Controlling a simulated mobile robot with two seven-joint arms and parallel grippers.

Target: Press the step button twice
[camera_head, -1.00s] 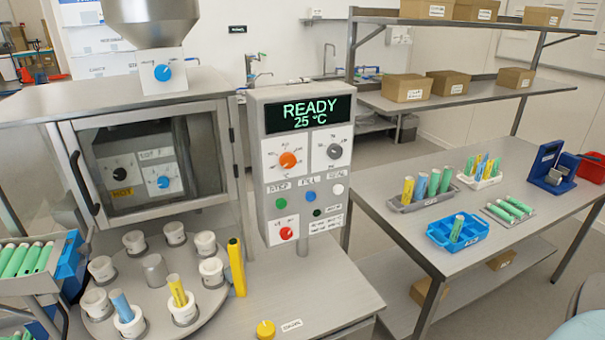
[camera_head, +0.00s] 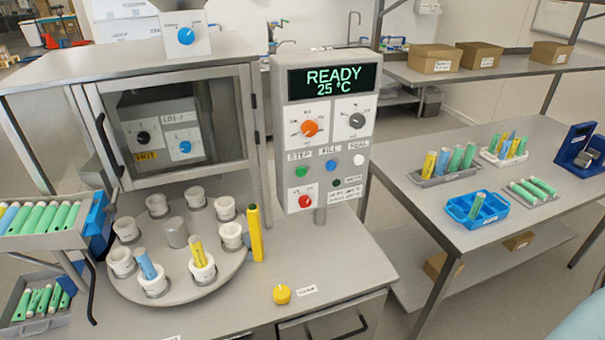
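The step button (camera_head: 301,172) is a green round button under the STEP label on the left of the grey control panel (camera_head: 281,130). The panel's screen (camera_head: 333,81) reads READY 25 °C. Beside the step button are a blue FILL button (camera_head: 331,166) and a white SEAL button (camera_head: 359,160). The round turntable (camera_head: 205,290) stands left of the panel with several white cups around it. One cup holds a blue tube (camera_head: 146,264) and another a yellow tube (camera_head: 196,252). Neither of my grippers is in view.
A yellow post (camera_head: 255,234) stands between turntable and panel. Racks of green tubes (camera_head: 40,217) are at the left. A side table (camera_head: 420,205) with tube trays is at the right.

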